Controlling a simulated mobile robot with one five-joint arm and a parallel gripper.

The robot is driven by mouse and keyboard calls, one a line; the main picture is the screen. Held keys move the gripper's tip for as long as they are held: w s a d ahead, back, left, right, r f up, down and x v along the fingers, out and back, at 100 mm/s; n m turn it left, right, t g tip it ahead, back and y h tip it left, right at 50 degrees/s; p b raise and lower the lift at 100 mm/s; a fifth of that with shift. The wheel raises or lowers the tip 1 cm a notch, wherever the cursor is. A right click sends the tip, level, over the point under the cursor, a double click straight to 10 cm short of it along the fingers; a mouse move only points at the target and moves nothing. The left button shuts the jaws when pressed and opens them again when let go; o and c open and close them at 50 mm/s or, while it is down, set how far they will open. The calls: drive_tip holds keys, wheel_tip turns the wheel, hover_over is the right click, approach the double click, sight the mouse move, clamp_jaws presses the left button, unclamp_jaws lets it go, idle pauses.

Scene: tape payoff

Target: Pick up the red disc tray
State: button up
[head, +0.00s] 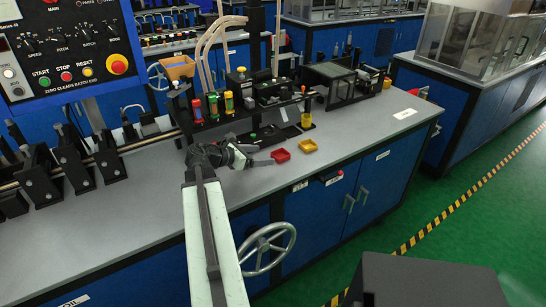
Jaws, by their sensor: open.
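The red disc tray (280,156) is a small, shallow red dish on the grey bench top, near the middle of the head view. My gripper (262,162) is at the end of my arm, just to the left of the red tray. Its fingers point right toward the tray and are open. The view is too small to tell whether a fingertip touches the tray. The tray looks flat on the bench and is not gripped.
A yellow tray (304,146) sits close to the right of the red one. Behind stand black machine parts and a yellow cup (306,120). A handwheel (265,247) sticks out from the blue cabinet front. The bench top (365,140) to the right is clear.

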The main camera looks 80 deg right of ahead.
sight(286, 154)
drive_tip(key=shift+b+x, duration=0.55)
drive_tip(key=shift+x, duration=0.55)
drive_tip(key=b+x, duration=0.2)
drive_tip(key=x, duration=0.4)
drive_tip(key=shift+w, duration=0.1)
drive_tip(key=shift+a, duration=0.1)
drive_tip(key=c, duration=1.4)
wheel_tip(286, 154, up, 13)
drive_tip(key=p, duration=1.3)
